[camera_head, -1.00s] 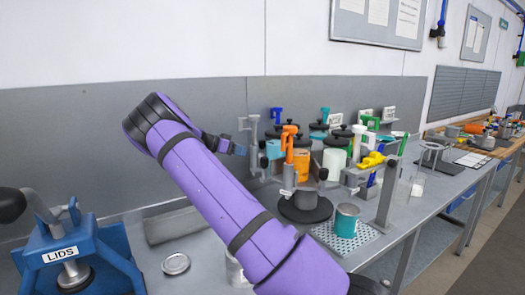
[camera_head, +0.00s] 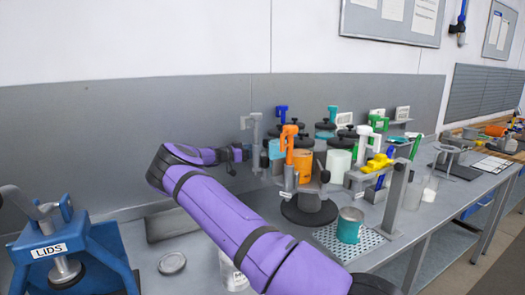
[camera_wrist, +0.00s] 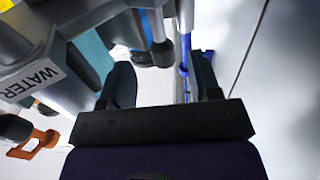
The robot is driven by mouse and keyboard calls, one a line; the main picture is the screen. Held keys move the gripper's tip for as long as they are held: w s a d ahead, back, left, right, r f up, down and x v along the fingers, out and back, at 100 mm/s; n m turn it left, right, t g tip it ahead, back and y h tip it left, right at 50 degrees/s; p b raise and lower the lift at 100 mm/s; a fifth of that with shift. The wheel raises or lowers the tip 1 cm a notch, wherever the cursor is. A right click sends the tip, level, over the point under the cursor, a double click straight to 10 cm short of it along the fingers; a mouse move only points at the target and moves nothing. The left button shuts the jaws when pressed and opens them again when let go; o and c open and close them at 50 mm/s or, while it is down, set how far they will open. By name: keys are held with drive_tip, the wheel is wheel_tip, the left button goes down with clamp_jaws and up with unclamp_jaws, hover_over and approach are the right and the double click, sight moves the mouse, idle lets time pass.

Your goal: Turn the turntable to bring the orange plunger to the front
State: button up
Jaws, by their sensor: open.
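The orange plunger (camera_head: 289,145) stands upright, handle on top, near the front left of a clustered station of cups and black-knobbed lids. A round dark disc (camera_head: 309,212) with a grey hub lies low in front of this cluster; I cannot tell how it joins the cups above. A blue plunger (camera_head: 281,112) and a green-teal one (camera_head: 333,113) rise farther back. My gripper (camera_head: 236,158) is left of the cluster, beside a grey post. In the wrist view my gripper (camera_wrist: 160,82) is open, with nothing seen gripped. An orange handle (camera_wrist: 36,143) shows at lower left there.
A teal cup (camera_head: 349,225) stands on a perforated tray (camera_head: 372,246). A blue LIDS press (camera_head: 60,255) is at left. A loose lid (camera_head: 171,263) lies on the bench.

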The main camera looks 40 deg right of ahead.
drive_tip(key=shift+x, duration=2.45)
clamp_jaws()
